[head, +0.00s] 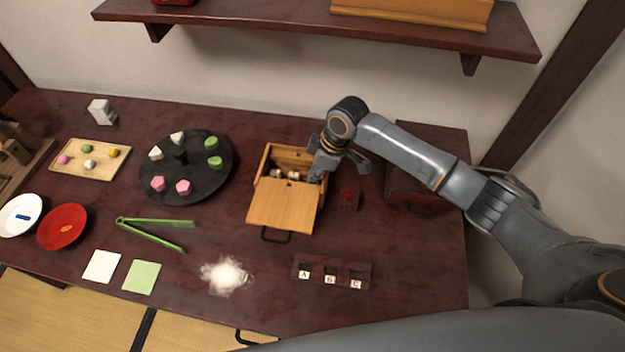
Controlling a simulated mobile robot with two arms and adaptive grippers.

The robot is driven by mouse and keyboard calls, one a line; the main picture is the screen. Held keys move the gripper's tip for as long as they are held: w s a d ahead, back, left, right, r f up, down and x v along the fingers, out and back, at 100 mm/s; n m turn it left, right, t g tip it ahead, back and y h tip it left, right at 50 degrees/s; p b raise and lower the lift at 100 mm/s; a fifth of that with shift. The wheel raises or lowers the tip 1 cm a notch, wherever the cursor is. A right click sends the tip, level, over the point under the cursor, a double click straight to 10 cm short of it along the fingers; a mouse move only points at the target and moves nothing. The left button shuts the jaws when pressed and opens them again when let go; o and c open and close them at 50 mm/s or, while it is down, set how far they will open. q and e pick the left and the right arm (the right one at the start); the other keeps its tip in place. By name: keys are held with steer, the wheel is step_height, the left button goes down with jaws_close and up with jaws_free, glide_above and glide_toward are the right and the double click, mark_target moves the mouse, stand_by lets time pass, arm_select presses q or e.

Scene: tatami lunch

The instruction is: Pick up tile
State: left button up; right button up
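A wooden box (256,192) stands open mid-table, with its light lid panel (281,207) at the front. Small pale pieces (292,175) lie inside; they may be tiles, but their faces are too small to read. My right gripper (338,168) is at the box's right side. Its fingers look spread apart, one over the box's right edge and one outside it; I see nothing held between them. Part of the box's inside is hidden by the gripper. A dark rack (318,267) with labels A, B and C stands in front. My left gripper is not in view.
A black round tray (198,183) with coloured pieces, green tongs (160,224), a white heap (226,276), and white (102,266) and green (141,277) squares lie left. A dark chest (428,160) stands right. A shelf (300,22) hangs above.

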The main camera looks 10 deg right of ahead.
steer(key=shift+c, duration=0.6)
